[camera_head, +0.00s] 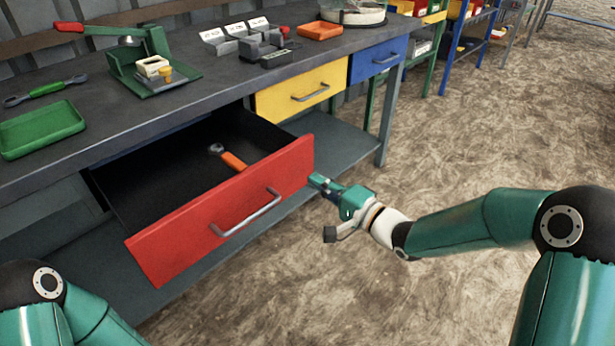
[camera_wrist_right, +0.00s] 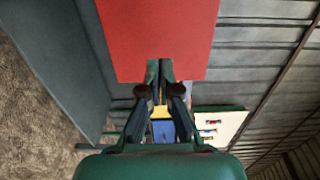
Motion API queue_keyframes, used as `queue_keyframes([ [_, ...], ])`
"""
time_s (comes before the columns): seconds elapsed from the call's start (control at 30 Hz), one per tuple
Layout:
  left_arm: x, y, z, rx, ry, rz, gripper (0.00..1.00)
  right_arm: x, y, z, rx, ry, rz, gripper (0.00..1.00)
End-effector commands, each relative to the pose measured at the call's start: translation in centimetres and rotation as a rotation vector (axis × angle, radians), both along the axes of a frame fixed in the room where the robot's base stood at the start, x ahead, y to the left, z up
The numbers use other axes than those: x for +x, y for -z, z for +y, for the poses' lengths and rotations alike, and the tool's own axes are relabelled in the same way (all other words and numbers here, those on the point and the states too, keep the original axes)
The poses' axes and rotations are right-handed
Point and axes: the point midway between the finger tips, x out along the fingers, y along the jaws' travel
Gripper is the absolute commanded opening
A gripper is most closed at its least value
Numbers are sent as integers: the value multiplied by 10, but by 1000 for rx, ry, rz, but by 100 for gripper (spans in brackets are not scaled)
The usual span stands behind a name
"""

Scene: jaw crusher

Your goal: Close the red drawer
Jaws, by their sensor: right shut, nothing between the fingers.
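The red drawer (camera_head: 222,218) stands pulled out from the workbench, with its grey bar handle (camera_head: 245,214) on the front. An orange-handled wrench (camera_head: 230,159) lies inside it. My right gripper (camera_head: 318,181) is shut and empty, with its fingertips at the right end of the red front; I cannot tell whether they touch it. In the right wrist view the shut fingers (camera_wrist_right: 159,72) overlap the edge of the red panel (camera_wrist_right: 158,35). My left gripper is out of view; only part of my left arm shows at the lower left.
The yellow drawer (camera_head: 303,88) and blue drawer (camera_head: 377,60) are closed. The grey benchtop (camera_head: 215,77) carries a green tray (camera_head: 40,129), a green press (camera_head: 150,60) and an orange tray (camera_head: 320,30). A grey lower shelf (camera_head: 345,150) lies under the bench.

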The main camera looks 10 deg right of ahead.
Motion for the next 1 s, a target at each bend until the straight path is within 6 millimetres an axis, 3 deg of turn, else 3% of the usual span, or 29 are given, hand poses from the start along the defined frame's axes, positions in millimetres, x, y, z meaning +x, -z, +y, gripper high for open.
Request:
queue_keyframes([
  [0.3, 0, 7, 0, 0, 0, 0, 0, 29, 1, 22, 0, 0, 0, 0],
  [0.77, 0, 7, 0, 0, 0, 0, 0, 32, 0, 22, 0, 1, 1, 0],
  [1.0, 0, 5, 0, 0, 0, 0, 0, 43, 0, 19, 1, 21, 1, 0],
])
